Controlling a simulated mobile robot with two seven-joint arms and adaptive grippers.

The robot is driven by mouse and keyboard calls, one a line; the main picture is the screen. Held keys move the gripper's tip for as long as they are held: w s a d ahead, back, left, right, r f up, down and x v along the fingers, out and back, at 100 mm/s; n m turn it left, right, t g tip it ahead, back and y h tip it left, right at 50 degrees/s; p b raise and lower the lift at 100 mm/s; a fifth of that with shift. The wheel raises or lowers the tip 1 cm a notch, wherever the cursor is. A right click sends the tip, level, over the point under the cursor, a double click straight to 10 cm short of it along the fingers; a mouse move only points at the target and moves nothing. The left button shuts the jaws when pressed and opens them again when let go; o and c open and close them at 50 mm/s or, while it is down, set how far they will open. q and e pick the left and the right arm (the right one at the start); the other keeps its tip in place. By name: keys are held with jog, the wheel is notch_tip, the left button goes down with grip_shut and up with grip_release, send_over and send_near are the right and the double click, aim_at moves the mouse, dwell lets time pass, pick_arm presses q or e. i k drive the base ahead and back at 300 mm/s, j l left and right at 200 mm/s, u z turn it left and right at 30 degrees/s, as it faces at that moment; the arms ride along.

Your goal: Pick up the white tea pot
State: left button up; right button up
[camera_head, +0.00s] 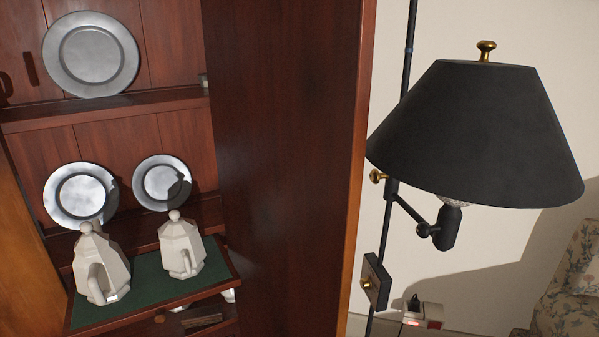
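Two white faceted tea pots with round knobs on their lids stand upright on a green-topped board (140,290) in the cabinet at the lower left of the head view. The left tea pot (117,262) is nearer and has its handle turned toward me. The right tea pot (182,249) stands a little farther back, apart from the first. Neither of my grippers shows in this view, and nothing is touching the tea pots.
Pewter plates lean on the shelves behind: one large plate (90,54) above and two smaller plates (80,194) (162,182) below. A wooden cabinet side (285,160) rises right of the tea pots. A black-shaded lamp (475,130) and a floral chair (570,290) stand at right.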

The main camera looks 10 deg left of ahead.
aim_at(103, 275)
jog(key=k+u, duration=0.1)
jog(key=u, duration=0.35)
jog(key=k+u, duration=0.1)
jog(key=u, duration=0.35)
jog(key=k+j+u, duration=0.1)
jog(key=u, duration=0.35)
